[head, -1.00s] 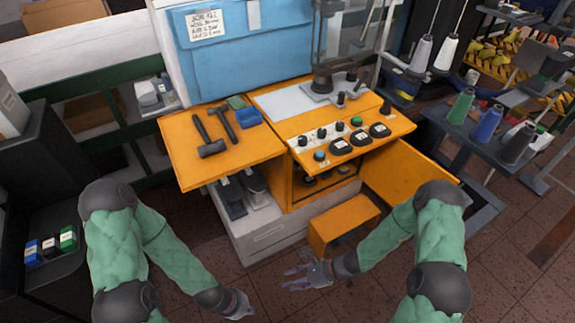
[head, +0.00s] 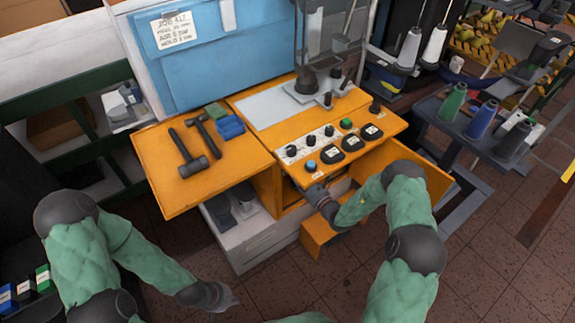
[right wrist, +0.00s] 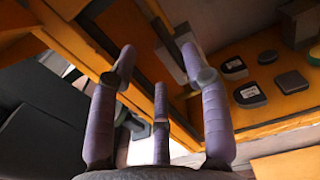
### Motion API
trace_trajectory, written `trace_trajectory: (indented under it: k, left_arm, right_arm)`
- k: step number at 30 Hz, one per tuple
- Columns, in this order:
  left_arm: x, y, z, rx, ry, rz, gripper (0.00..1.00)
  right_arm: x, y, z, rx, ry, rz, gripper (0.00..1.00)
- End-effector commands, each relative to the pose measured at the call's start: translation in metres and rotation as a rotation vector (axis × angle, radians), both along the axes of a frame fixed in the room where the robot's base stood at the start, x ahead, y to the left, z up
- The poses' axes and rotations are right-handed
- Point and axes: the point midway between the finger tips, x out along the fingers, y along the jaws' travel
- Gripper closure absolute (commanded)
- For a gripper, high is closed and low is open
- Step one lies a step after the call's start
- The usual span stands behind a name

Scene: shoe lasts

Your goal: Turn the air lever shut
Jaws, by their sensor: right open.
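The orange machine bench (head: 262,118) with its control panel stands in the middle of the head view. The panel's front carries several black knobs, a green button (head: 346,123), a blue knob (head: 311,167) and black gauges (head: 352,144). I cannot make out which part is the air lever. My right gripper (head: 318,194) is just below the panel's front edge, by the open compartment, partly dark there. In the right wrist view its fingers (right wrist: 160,85) are spread and empty, close to orange framing. My left gripper (head: 222,297) hangs low over the floor, apart from the bench.
An orange door (head: 412,165) hangs open beside my right forearm. An orange step (head: 318,240) stands below. Hammers (head: 190,160) and a blue block (head: 230,127) lie on the left shelf. A thread-spool table (head: 470,140) is at right. The floor between my arms is clear.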

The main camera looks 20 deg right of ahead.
Motion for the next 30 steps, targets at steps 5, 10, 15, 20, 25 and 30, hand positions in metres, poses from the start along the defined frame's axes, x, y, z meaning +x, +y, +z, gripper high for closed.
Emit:
trace_trajectory:
  k: [5,10,15,20,25,30]
  left_arm:
    - [0.000,0.000,-0.015,0.000,0.000,0.000,1.00]
    - [0.000,0.000,-0.024,0.000,0.000,0.000,1.00]
    - [0.000,0.000,-0.028,0.000,0.000,0.000,1.00]
    - [0.000,0.000,-0.028,0.000,-0.001,0.000,1.00]
    - [0.000,0.000,-0.028,0.000,-0.001,0.000,1.00]
    - [0.000,0.000,-0.028,0.000,-0.001,0.000,1.00]
  right_arm:
    - [0.031,0.013,-0.003,-0.001,0.000,0.003,0.52]
    - [0.054,0.021,-0.003,-0.001,0.000,0.003,0.52]
    - [0.067,0.026,-0.002,0.000,0.001,0.003,0.52]
    - [0.070,0.026,-0.001,0.000,0.001,0.002,0.52]
    - [0.070,0.026,0.000,-0.001,0.002,0.002,0.52]
    - [0.070,0.026,-0.001,0.000,0.002,0.002,0.94]
